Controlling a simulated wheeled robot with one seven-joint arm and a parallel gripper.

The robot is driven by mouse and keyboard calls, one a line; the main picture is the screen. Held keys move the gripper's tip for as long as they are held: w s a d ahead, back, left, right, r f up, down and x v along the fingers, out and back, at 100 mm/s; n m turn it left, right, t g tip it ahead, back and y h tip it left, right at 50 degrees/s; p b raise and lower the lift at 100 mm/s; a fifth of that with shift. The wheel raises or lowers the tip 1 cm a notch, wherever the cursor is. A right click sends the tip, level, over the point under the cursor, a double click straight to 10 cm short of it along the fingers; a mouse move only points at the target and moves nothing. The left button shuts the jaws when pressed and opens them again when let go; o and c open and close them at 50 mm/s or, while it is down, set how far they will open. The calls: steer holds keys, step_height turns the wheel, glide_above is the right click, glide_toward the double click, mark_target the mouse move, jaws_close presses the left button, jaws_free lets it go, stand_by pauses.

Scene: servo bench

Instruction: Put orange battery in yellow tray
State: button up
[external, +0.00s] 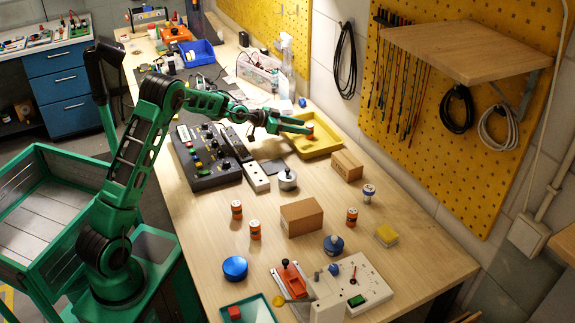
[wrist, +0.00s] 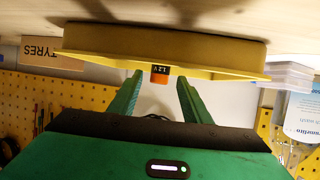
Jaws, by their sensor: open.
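The yellow tray (external: 325,148) lies at the back right of the bench; in the wrist view its wall (wrist: 110,45) spans the upper part of the picture. An orange battery (wrist: 159,75) marked 1.2V shows past the tray's rim, its other end hidden by the rim. It shows small and orange-red at the tray (external: 310,127) in the external view.
Several orange cells, including one (external: 237,210) and another (external: 352,216), stand on the bench. A cardboard box (external: 347,165) is beside the tray, and a bigger one (external: 301,216) is nearer. A black control panel (external: 207,158) lies under my arm. A clear bin (external: 258,72) stands behind.

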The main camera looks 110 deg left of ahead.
steer(key=v, duration=0.7)
steer(key=shift+s+d, duration=0.1)
steer(key=shift+s, duration=0.1)
